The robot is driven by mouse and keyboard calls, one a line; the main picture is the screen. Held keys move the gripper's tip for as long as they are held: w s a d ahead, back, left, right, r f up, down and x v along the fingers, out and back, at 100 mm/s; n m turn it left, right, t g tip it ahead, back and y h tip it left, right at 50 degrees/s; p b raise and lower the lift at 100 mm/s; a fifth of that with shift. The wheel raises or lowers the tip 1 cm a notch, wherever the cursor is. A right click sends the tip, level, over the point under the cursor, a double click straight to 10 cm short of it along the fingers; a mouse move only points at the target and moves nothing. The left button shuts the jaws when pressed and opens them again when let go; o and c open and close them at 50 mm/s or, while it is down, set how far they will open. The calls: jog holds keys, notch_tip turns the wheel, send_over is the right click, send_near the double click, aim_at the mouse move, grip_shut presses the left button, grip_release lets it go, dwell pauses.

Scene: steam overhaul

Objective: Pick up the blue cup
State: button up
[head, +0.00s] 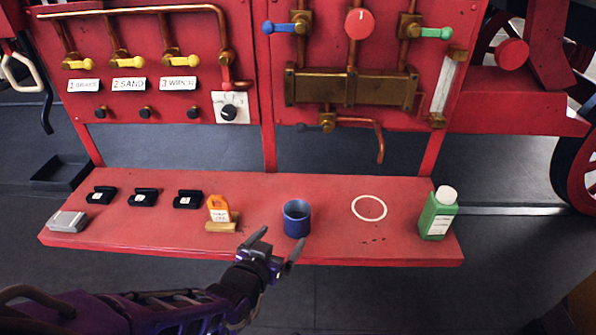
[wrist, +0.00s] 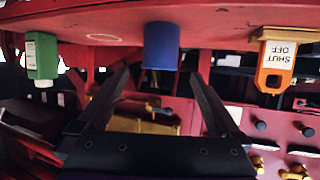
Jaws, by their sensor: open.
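The blue cup (head: 297,219) stands upright on the red bench, right of its middle. My gripper (head: 275,247) is at the bench's front edge, just in front and left of the cup in the head view, its fingers apart and empty. In the wrist view, which is upside down, the blue cup (wrist: 161,46) appears between and beyond the two fingertips of my gripper (wrist: 161,76). The fingers do not visibly touch the cup.
A white ring (head: 369,208) is marked on the red bench (head: 335,240). A green bottle (head: 438,214) stands at the right end. An orange "shut off" tag (head: 219,209) is left of the cup, with black holders (head: 144,197) farther left. Brass pipes (head: 350,88) rise behind.

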jog(key=b, duration=0.2)
send_near(301, 211)
jog(key=x, duration=0.3)
jog(key=shift+w+d+f, duration=0.15)
jog(key=shift+w+f, duration=0.05)
jog(key=shift+f, duration=0.1)
jog(key=shift+b+x, duration=0.5)
jog(key=shift+x, duration=2.6)
jog(key=shift+r, duration=0.15)
jog(key=shift+c, duration=0.2)
jog(key=c, duration=1.2)
jog(key=shift+r, duration=0.15)
